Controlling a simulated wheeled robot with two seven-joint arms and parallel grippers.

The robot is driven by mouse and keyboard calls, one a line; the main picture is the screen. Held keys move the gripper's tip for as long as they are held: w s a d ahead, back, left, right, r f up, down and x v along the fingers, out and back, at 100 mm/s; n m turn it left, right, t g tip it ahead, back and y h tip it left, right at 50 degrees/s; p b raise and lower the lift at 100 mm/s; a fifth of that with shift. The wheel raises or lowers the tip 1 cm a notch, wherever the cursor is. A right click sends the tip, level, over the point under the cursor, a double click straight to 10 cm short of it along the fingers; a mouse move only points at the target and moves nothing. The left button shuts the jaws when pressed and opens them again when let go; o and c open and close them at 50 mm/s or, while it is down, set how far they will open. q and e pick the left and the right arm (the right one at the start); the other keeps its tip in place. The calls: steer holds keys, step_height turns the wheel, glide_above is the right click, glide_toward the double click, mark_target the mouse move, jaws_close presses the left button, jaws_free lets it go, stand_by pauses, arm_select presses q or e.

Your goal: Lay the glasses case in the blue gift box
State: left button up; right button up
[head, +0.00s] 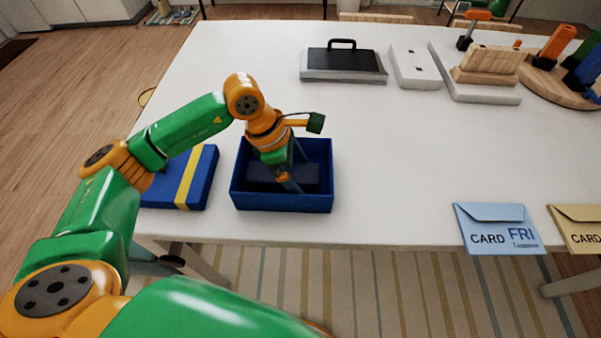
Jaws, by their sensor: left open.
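The blue gift box (283,203) stands open near the front edge of the white table. A dark, long case (309,176), which looks like the glasses case, lies inside it, low between the walls. My left gripper (289,179) reaches down into the box from above and is open, with its fingers at the dark case. The gripper covers part of the case, and I cannot tell whether the fingers touch it. My right gripper is not in view.
The blue lid with a yellow ribbon (187,186) lies left of the box. A black-handled case on a pale base (343,64), a white switch plate (415,66) and wooden blocks (489,63) stand at the back. Card envelopes (498,228) are at the front right. The table's middle is clear.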

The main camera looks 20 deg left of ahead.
arm_select(q)
steer(key=shift+w+a+r, duration=0.1)
steer(key=shift+a+r, duration=0.1)
steer(key=shift+a, duration=0.05)
steer(key=b+v, duration=0.1)
steer(key=v, duration=1)
steer(key=shift+r, duration=0.2)
steer(key=shift+a, duration=0.15)
